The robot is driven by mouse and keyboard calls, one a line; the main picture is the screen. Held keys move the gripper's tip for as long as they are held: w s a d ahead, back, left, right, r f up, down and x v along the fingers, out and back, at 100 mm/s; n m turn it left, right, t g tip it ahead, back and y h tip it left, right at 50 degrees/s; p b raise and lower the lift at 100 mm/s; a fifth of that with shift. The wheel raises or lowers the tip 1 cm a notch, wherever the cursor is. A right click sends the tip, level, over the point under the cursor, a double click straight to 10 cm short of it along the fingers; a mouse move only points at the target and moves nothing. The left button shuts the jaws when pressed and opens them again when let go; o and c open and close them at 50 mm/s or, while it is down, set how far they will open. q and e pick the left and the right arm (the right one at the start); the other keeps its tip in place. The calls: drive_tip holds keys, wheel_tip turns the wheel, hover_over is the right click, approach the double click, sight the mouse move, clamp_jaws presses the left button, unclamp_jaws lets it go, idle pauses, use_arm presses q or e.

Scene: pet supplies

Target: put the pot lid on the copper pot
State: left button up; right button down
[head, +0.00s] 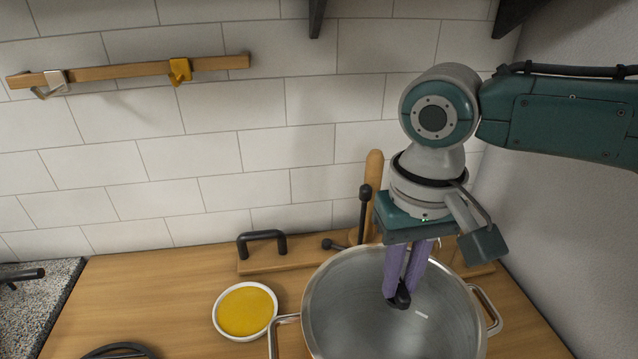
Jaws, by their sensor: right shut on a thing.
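My right gripper (404,285) reaches down from the upper right, and its purple fingers are shut on the black knob (400,299) of the pot lid. The lid (350,300) looks like a broad grey, see-through or shiny disc and lies over the pot's opening. I cannot tell whether it rests on the rim or is just above it. The pot (482,335) is wide, looks silver-grey rather than copper here, and has a loop handle on each side. Its lower part is cut off by the frame. My left gripper is not in view.
A white dish with yellow contents (245,311) stands left of the pot. Behind it are a wooden piece with a black handle (262,240) and an upright wooden handle (374,170). A hook rail (130,70) is on the tiled wall.

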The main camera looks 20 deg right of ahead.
idle(0.4)
drive_tip(key=c, duration=0.8)
unclamp_jaws()
drive_tip(key=shift+o, duration=0.2)
wheel_tip(320, 180, up, 10)
drive_tip(key=shift+b, duration=0.4)
drive_tip(key=shift+f, duration=0.1)
